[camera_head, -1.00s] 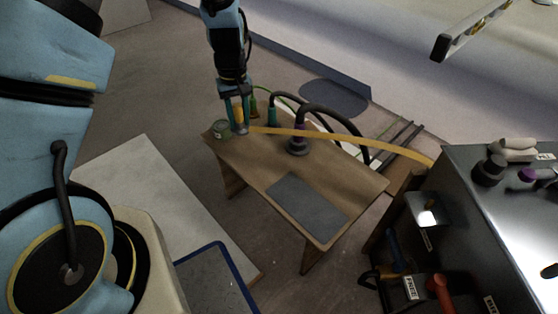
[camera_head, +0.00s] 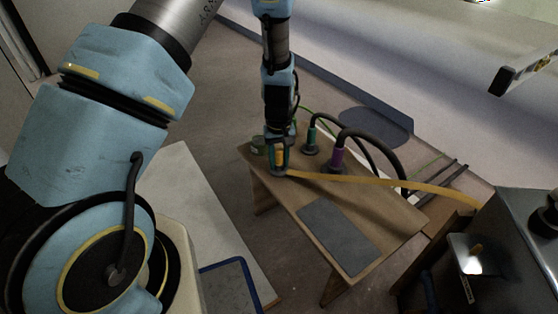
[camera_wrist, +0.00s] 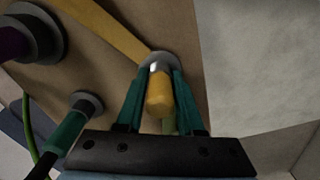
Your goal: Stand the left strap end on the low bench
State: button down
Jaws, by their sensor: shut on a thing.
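The yellow strap (camera_head: 400,184) runs from the far left end of the low bench (camera_head: 296,196) across to the right, over the bench's edge. Its left end is a yellow upright piece (camera_wrist: 159,93) on a round grey base (camera_wrist: 160,60), at the bench top. My gripper (camera_head: 279,168) is over that end of the bench. In the wrist view my gripper (camera_wrist: 160,92) is shut on the yellow strap end, with a green finger on each side. The base looks to be at the bench surface; whether it bears fully on it I cannot tell.
A green-collared hose end (camera_head: 311,140) and a purple-collared hose end (camera_head: 336,160) stand on the bench beside my gripper. A grey mat (camera_head: 341,237) covers the bench's near part. A dark metal cabinet (camera_head: 520,230) stands at the right. Brown bench top between mat and gripper is bare.

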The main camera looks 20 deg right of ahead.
jog(key=shift+f, duration=0.15)
jog(key=c, duration=0.5)
grip_release()
notch_tip(320, 180, up, 12)
jog(key=p, duration=0.3)
jog(key=shift+r, duration=0.2)
jog(key=w+a+r, duration=0.1)
jog(key=a+r, duration=0.3)
jog(key=a, duration=0.4)
jog(key=w+a+r, duration=0.1)
jog(key=a+r, duration=0.4)
jog(key=a, duration=0.3)
jog(key=shift+n+t, duration=0.5)
jog(key=shift+t, duration=0.3)
jog(key=s+a+r, duration=0.1)
jog(key=s+a, duration=0.1)
jog(key=a, duration=0.2)
jog(key=s+a+r, duration=0.2)
jog(key=a, duration=0.3)
jog(key=s+a+r, duration=0.2)
jog(key=a, duration=0.3)
jog(key=shift+s+a, duration=0.1)
jog(key=shift+a, duration=0.1)
